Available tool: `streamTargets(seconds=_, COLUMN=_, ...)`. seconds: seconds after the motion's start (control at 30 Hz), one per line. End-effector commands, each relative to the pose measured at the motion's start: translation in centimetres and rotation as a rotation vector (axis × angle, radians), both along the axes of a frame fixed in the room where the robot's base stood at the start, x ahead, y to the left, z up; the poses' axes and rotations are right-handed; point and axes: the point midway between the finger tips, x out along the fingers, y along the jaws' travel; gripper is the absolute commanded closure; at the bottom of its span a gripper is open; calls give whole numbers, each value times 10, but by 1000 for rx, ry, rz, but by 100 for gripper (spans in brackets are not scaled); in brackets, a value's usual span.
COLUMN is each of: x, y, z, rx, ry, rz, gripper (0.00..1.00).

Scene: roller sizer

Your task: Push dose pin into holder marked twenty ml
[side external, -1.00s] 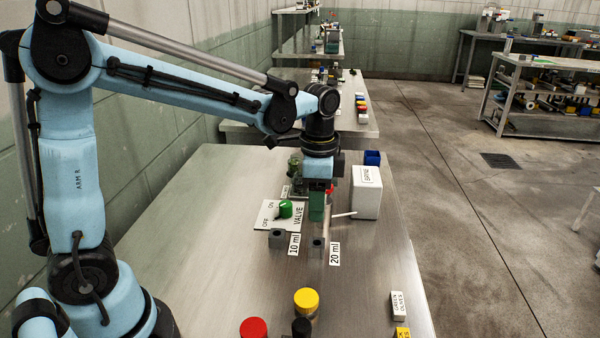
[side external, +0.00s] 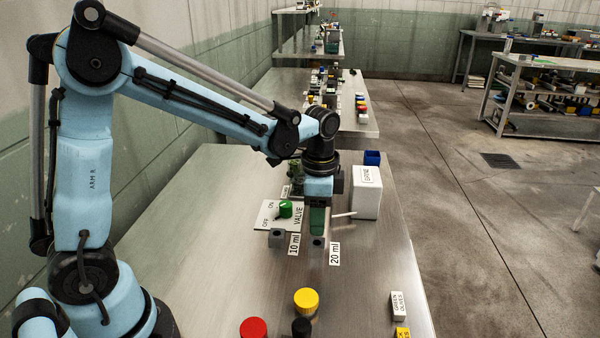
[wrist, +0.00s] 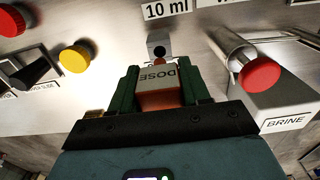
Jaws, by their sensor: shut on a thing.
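My gripper (wrist: 160,78) has green fingers shut on the dose pin (wrist: 158,79), an orange block with a grey top marked DOSE. A small orange tip shows at the holder side of the block. In the side view my gripper (side external: 317,233) is just above the grey holder (side external: 318,243) beside the 20 ml label (side external: 335,254). That holder (wrist: 160,42) shows a dark hole facing the wrist camera, with the pin tip close to it. Whether the tip is in the hole I cannot tell. The pin is hidden in the side view.
A second grey holder (side external: 277,239) stands by the 10 ml label (side external: 294,244). The valve plate (side external: 270,219) with a green knob lies behind it. A white BRINE box (side external: 366,193) and a red-capped cylinder (wrist: 258,73) are close by. Yellow (side external: 306,301) and red (side external: 253,328) caps stand in front.

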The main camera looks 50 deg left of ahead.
Motion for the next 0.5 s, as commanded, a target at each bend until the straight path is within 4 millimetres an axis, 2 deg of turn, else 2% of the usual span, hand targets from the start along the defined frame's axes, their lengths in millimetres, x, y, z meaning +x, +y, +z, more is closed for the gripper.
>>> streamTargets(seconds=0.2, x=0, y=0, z=-14, rx=0, ry=0, rz=0, gripper=83)
streamTargets(seconds=0.5, x=0, y=0, z=-20, rx=0, ry=0, rz=0, gripper=83)
